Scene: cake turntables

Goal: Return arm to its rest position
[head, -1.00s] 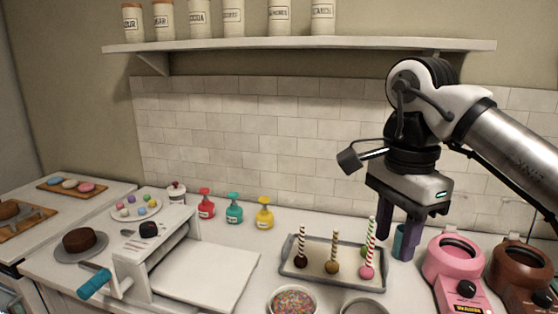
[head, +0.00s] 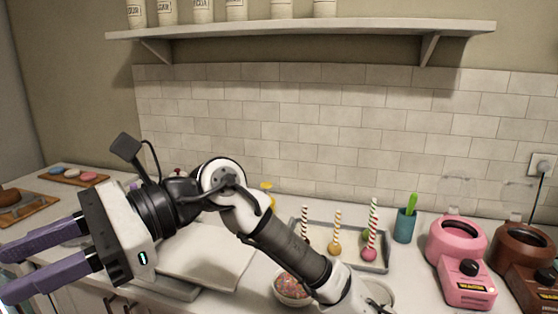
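My gripper (head: 12,268) is at the lower left of the head view, pointing left, with its two purple fingers apart and nothing between them. My arm (head: 290,255) reaches in from the bottom, right of centre, and folds left across the counter. It hides the cake on its stand, most of the coloured bottles and part of the white board (head: 215,255).
A grey tray (head: 375,267) holds several cake pops with striped sticks. A sprinkle bowl (head: 292,287) sits close beside my arm. A teal cup (head: 405,225) with a green tool, a pink melter (head: 465,265) and a brown melter (head: 525,265) stand right. A shelf (head: 300,28) hangs above.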

